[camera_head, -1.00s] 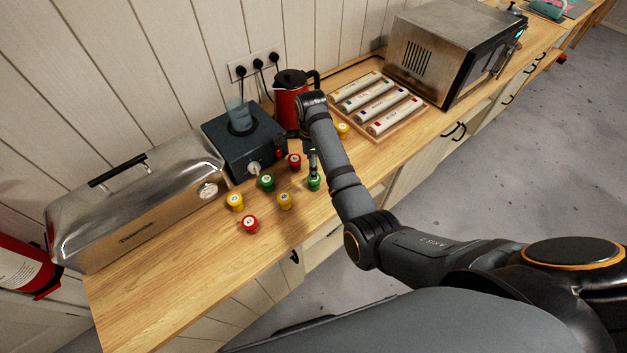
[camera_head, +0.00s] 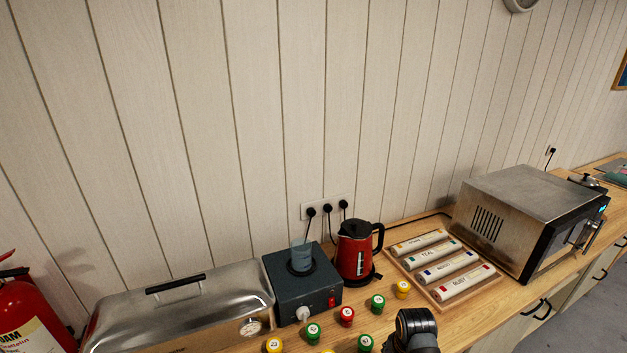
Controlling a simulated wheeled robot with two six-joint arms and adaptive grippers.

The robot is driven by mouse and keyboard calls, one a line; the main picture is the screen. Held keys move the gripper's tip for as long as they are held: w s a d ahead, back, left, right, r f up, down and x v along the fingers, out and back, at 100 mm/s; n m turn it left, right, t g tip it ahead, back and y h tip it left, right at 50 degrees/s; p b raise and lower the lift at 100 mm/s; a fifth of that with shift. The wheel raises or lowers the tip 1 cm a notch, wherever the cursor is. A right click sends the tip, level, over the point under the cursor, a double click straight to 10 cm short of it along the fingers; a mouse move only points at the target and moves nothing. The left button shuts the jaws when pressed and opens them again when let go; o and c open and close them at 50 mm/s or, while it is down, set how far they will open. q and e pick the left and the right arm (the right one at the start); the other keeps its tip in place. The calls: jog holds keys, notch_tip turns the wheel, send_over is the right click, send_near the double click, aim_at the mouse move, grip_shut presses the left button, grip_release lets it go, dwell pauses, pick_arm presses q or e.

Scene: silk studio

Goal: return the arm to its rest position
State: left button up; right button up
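The dark rounded joint of my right arm (camera_head: 415,325) shows at the bottom edge of the head view, right of the centre. It stands in front of the worktop, just right of a green-capped jar (camera_head: 365,343). The rest of that arm is cut off by the frame, and its gripper is not visible. My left arm and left gripper are not in view.
Several small capped jars, including a red one (camera_head: 347,316), stand on the worktop near a dark heater box (camera_head: 305,290). Behind are a red kettle (camera_head: 356,252), a tray of labelled rolls (camera_head: 433,295), a microwave (camera_head: 530,215) and a steel steamer (camera_head: 180,310).

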jog(key=s+d+r+n+t, duration=0.1)
jog(key=s+r+n, duration=0.2)
jog(key=s+n, duration=0.45)
jog(key=s+d+r+n+t, duration=0.1)
jog(key=s+d+r+n, duration=0.15)
jog(key=s+n, duration=0.5)
jog(key=s+d+f+m+g+b, duration=0.15)
jog(key=f+b, duration=0.25)
jog(key=f, duration=1.4)
jog(key=s+f+m+b, duration=0.15)
jog(key=f+b, duration=0.25)
jog(key=f, duration=1.4)
pick_arm(q)
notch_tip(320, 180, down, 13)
jog(key=b, duration=0.5)
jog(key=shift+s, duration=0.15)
pick_arm(e)
jog(key=s+d+f, duration=0.1)
jog(key=s+f, duration=1.7)
jog(key=f, duration=0.2)
jog(key=shift+s+d+n+g, duration=0.15)
jog(key=shift+s+n+g, duration=0.25)
jog(key=shift+g, duration=0.05)
